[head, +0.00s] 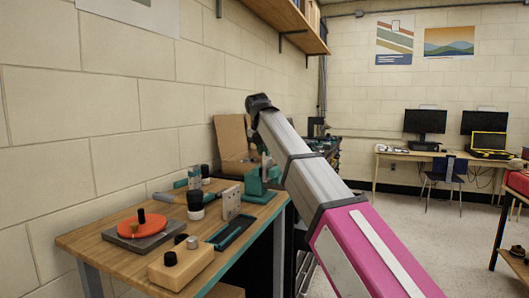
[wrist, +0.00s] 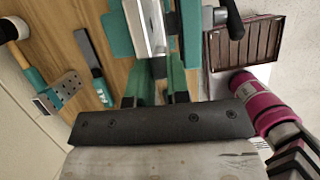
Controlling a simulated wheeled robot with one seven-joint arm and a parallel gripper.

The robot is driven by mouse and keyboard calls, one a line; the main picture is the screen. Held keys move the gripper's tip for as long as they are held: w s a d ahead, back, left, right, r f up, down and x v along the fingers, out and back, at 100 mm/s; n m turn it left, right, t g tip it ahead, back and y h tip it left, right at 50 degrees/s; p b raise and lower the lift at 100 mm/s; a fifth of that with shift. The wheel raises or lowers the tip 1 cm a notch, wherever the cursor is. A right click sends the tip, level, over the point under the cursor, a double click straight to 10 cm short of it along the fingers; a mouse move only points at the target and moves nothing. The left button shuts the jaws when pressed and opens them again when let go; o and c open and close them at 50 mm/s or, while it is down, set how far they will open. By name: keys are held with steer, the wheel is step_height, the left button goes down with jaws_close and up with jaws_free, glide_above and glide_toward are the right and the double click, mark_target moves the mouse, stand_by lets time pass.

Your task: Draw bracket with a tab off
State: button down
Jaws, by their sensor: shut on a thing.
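The vise also shows in the head view (head: 262,182), at the bench's far right corner. There, my arm hides the gripper. A grey plate with holes (head: 231,203) stands apart on the bench, and a holed plate also shows in the wrist view (wrist: 68,88).
A brick wall borders the left.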

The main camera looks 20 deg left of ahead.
steer(key=shift+r, duration=1.9)
steer(key=shift+r, duration=1.7)
steer(key=shift+r, duration=2)
